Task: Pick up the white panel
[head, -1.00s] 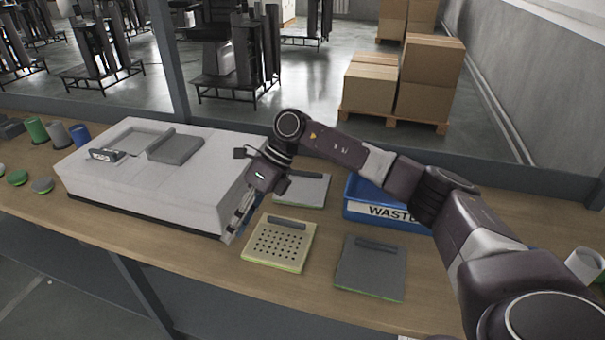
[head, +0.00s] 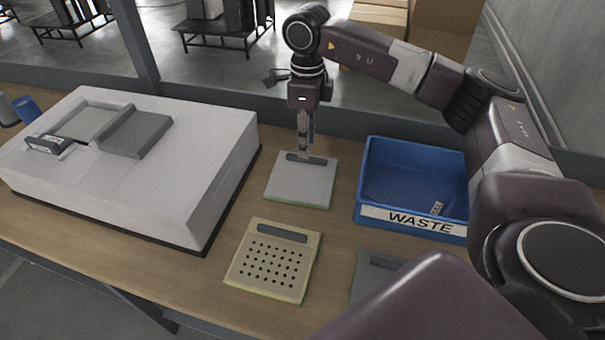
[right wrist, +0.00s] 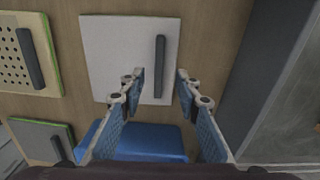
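The white panel (head: 302,187) lies flat on the wooden table between the large white machine and the blue bin. It has a dark bar handle (head: 297,156) along its far edge. My right gripper (head: 304,153) points down over the handle. In the right wrist view the gripper (right wrist: 160,78) is open, and the panel (right wrist: 115,50) lies beyond it with its handle (right wrist: 160,66) lined up between the two fingertips. I cannot tell how far above the handle the fingertips are. My left gripper is not in view.
A blue bin (head: 368,190) labelled WASTE stands right of the panel. A beige perforated panel (head: 272,262) lies nearer, and a grey panel (head: 372,275) is partly hidden by my arm. The white machine (head: 190,190) stands to the left. Some bare table separates them.

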